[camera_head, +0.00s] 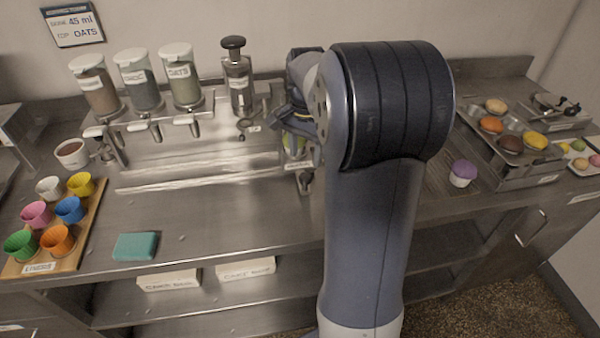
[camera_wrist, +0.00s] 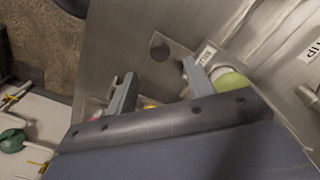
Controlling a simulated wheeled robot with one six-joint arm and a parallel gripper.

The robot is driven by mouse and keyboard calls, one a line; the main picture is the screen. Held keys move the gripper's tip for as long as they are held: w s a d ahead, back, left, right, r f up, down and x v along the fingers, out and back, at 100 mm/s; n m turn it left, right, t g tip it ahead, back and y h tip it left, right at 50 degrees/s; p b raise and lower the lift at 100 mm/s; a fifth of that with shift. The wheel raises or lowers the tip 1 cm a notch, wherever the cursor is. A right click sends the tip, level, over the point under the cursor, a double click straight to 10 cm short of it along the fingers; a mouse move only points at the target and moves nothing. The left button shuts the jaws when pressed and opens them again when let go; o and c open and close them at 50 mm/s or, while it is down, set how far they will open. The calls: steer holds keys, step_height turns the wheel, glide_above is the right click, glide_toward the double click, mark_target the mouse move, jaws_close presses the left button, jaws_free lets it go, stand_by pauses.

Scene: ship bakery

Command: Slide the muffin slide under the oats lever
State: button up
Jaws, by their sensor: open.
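The dispenser stand has three labelled canisters. The oats canister (camera_head: 182,78) is the right one, with its lever (camera_head: 187,122) below it. A pale green muffin or cup (camera_head: 294,147) is at the right end of the stand, partly hidden by my arm. It also shows in the wrist view (camera_wrist: 232,82), close beside one finger. In the wrist view a metal plate with a dark round knob (camera_wrist: 159,47) lies just beyond my fingers; I cannot tell if it is the muffin slide. My gripper (camera_wrist: 158,88) is open, its two fingers apart; my arm mostly hides it in the head view.
Coloured cups fill a wooden tray (camera_head: 90,222) at left, near a teal sponge (camera_head: 136,246). A purple muffin (camera_head: 462,172) and a tray of baked goods (camera_head: 525,172) are at right. The front counter middle is clear.

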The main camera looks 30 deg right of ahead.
mark_target(305, 175)
step_height(305, 175, down, 7)
steer(key=shift+f, duration=0.1)
steer(key=shift+c, duration=0.4)
jaws_close()
stand_by(0.4)
